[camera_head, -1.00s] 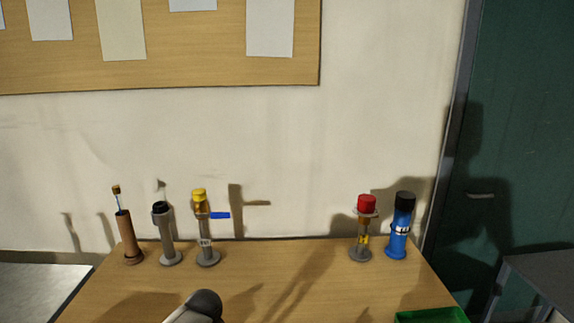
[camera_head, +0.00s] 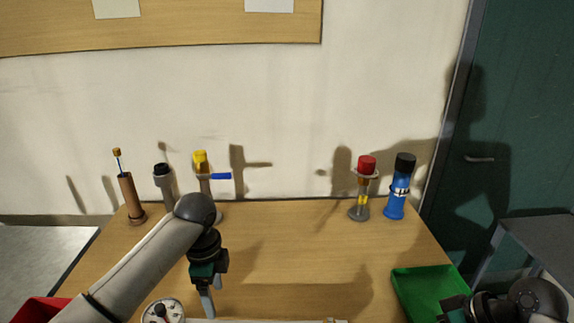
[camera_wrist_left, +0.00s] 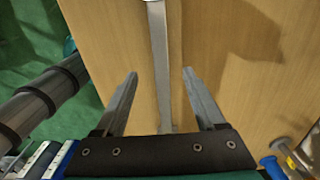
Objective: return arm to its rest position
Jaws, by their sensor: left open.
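My left arm comes in from the lower left of the head view. Its gripper (camera_head: 207,303) hangs fingers down over the front left part of the wooden table (camera_head: 290,240), open. In the left wrist view the two fingers of my left gripper (camera_wrist_left: 160,78) are spread apart. A grey metal bar (camera_wrist_left: 159,60) runs in the gap between them, and neither finger touches it visibly. Part of my right arm (camera_head: 515,302) shows at the lower right of the head view. Its fingers cannot be made out.
A brown holder (camera_head: 132,200), a black-capped tube (camera_head: 163,182) and a yellow-capped one (camera_head: 201,163) stand at the back left. A red-capped tube (camera_head: 362,190) and blue bottle (camera_head: 399,190) stand back right. A green tray (camera_head: 420,285) is front right, a round gauge (camera_head: 163,310) front left.

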